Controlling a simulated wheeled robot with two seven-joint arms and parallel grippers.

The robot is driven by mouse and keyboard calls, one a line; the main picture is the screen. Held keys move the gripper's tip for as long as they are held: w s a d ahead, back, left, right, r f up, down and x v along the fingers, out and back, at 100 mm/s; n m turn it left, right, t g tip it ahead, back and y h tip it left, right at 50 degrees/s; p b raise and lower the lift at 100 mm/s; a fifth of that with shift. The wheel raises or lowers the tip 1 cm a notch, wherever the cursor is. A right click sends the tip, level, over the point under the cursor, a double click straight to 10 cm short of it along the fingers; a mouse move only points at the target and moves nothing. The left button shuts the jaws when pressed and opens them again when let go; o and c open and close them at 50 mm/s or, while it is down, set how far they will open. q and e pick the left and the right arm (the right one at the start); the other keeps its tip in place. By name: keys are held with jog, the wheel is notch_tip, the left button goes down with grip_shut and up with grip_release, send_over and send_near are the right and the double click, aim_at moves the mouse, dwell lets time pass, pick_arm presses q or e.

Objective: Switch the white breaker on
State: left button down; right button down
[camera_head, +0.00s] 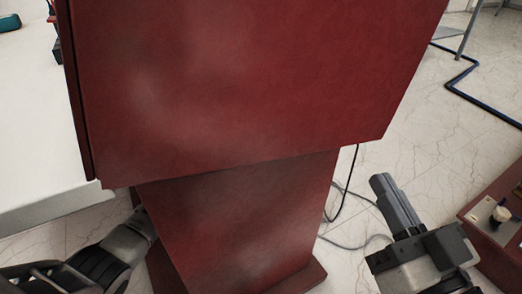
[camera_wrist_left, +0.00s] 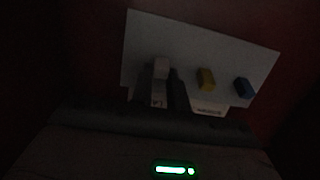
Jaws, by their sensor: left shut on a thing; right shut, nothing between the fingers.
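In the left wrist view, which is very dark, a pale panel (camera_wrist_left: 180,50) carries a row of switches. The white breaker (camera_wrist_left: 161,68) is the leftmost, with a yellow breaker (camera_wrist_left: 206,79) and a blue breaker (camera_wrist_left: 244,88) to its right. My left gripper (camera_wrist_left: 161,90) is at the white breaker and shut on it, a finger on each side. Whether the breaker is up or down is hard to tell. In the head view the left hand is hidden behind the red stand. My right gripper (camera_head: 384,186) is shut and empty, right of the stand.
The red stand (camera_head: 240,80) with its wide slanted top fills the middle of the head view. A white table (camera_head: 30,120) is at left.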

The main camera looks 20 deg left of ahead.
pick_arm(q)
jog(key=shift+w+d+r+g+y+p, duration=0.15)
jog(key=shift+r+g+y+p, duration=0.15)
jog(key=shift+g+y+p, duration=0.45)
pick_arm(e)
jog(key=f+m+g, duration=0.1)
jog(key=s+f+m+g+h, duration=0.1)
jog(key=f, duration=0.1)
jog(key=s+a+f+m+g, duration=0.1)
jog(key=f, duration=0.1)
jog(key=shift+s+m+h, duration=0.15)
jog(key=shift+m+h, duration=0.15)
jog(key=shift+h, duration=0.1)
pick_arm(q)
jog(key=c, duration=1.4)
grip_release()
jog(key=shift+o, duration=0.2)
